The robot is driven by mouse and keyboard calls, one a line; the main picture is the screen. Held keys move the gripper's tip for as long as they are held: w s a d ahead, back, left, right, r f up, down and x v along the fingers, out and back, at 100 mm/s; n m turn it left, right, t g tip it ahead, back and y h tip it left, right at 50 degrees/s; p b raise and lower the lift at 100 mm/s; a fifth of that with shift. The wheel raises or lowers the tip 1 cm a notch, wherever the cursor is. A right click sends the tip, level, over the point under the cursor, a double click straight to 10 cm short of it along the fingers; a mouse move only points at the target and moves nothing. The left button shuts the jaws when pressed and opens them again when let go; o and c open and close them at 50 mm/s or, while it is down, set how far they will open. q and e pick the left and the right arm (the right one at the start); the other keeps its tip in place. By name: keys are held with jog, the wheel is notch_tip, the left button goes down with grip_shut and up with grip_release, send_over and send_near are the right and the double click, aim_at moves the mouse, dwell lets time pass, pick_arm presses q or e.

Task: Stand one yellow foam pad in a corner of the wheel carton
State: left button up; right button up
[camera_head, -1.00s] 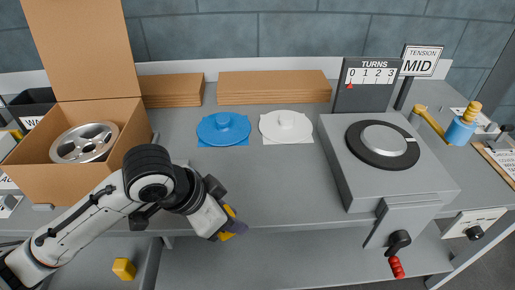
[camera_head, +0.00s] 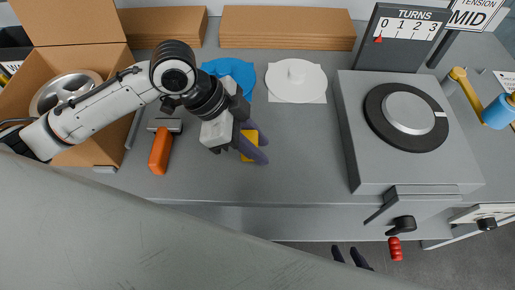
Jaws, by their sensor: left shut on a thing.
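The wheel carton (camera_head: 108,138) stands open at the left of the bench with its flap raised. A silver wheel (camera_head: 62,92) lies inside, and my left arm crosses in front of it and hides part of the carton. My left gripper (camera_head: 256,148) is shut on a yellow foam pad (camera_head: 249,143), above the bench to the right of the carton. The fingers cover part of the pad. Two dark fingertips of my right gripper (camera_head: 350,258) show at the bottom, apart and with nothing between them.
An orange-handled tool (camera_head: 160,150) lies between carton and pad. A blue disc (camera_head: 232,72) and a white disc (camera_head: 296,77) lie behind. A grey turntable machine (camera_head: 362,165) stands right. Brown cardboard stacks (camera_head: 287,29) line the back. The front middle bench is clear.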

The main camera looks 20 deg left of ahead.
pick_arm(q)
jog(key=shift+f, duration=1.3)
jog(key=o, duration=1)
